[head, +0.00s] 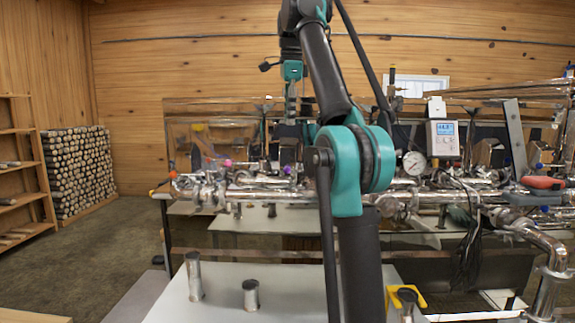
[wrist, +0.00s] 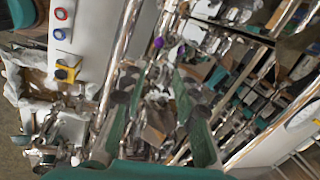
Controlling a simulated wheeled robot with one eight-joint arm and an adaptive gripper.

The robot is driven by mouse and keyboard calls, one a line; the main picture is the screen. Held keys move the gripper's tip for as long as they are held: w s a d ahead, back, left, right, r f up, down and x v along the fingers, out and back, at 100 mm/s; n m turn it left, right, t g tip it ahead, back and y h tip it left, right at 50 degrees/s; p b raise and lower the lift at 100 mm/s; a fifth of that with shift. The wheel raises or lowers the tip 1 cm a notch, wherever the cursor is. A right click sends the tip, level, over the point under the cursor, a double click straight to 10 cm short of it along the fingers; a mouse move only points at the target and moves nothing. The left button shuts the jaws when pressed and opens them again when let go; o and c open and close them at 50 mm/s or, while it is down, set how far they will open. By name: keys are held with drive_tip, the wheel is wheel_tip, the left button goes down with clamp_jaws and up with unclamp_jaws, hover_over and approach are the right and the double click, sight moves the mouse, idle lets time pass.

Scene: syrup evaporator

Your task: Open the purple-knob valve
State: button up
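A small purple knob (wrist: 158,42) shows in the wrist view, beyond the fingertips and slightly left of the middle between them, among shiny metal pipes. No contact with the knob shows. The valve body below the knob is hard to make out.
Shiny pipes (head: 290,196) run across the rig, with a round gauge (head: 414,163) and a digital controller box (head: 442,137) at the right. A white table with metal cylinders (head: 194,277) stands in front. Open floor lies at the left, before stacked logs (head: 77,170).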

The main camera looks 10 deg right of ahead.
sight(288, 164)
drive_tip(key=w+f, duration=0.1)
drive_tip(key=f, duration=0.4)
drive_tip(key=w+f, duration=0.1)
drive_tip(key=f, duration=0.4)
drive_tip(key=w+f, duration=0.1)
drive_tip(key=f, duration=0.5)
clamp_jaws()
